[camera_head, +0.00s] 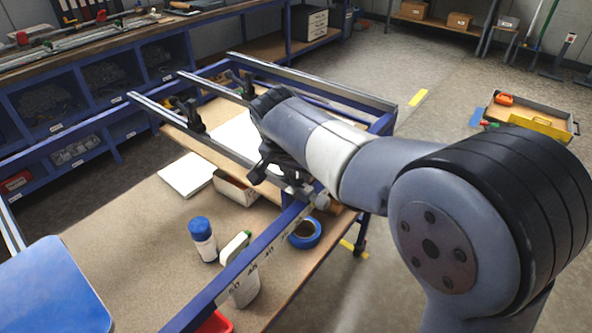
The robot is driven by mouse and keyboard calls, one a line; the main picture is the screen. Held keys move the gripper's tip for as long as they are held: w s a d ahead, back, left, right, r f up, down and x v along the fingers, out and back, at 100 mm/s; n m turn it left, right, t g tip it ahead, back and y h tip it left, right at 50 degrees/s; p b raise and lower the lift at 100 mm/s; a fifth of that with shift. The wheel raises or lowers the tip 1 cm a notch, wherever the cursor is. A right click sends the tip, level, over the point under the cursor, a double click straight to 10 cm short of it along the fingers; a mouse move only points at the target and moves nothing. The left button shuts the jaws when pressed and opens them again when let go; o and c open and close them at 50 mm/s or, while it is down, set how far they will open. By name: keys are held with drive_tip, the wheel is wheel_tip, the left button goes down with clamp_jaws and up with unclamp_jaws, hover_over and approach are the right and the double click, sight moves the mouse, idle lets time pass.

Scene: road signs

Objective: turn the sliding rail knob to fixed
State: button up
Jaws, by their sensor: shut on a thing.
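The sliding rail (222,149) is a metal-topped bar crossing the blue frame from upper left to the middle. At its near right end is a small grey metal fitting (318,200), which seems to be the rail knob area. My gripper (283,182) is dark, reaches down from my arm at this end of the rail, and is shut on a small part there, apparently the knob. The fingers and arm hide most of the knob, so its turned position cannot be read.
A blue scale bar (262,240) runs toward the front. A blue-capped bottle (203,240), a white bottle (245,285) and a blue tape roll (305,233) stand close to it on the table (130,255). Black clamps (188,113) sit on the rail.

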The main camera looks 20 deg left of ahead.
drive_tip(key=o, duration=1)
drive_tip(key=shift+c, duration=0.2)
drive_tip(key=v, duration=1)
drive_tip(key=shift+s+r, duration=0.2)
drive_tip(key=shift+r, duration=0.15)
drive_tip(key=shift+o, duration=0.2)
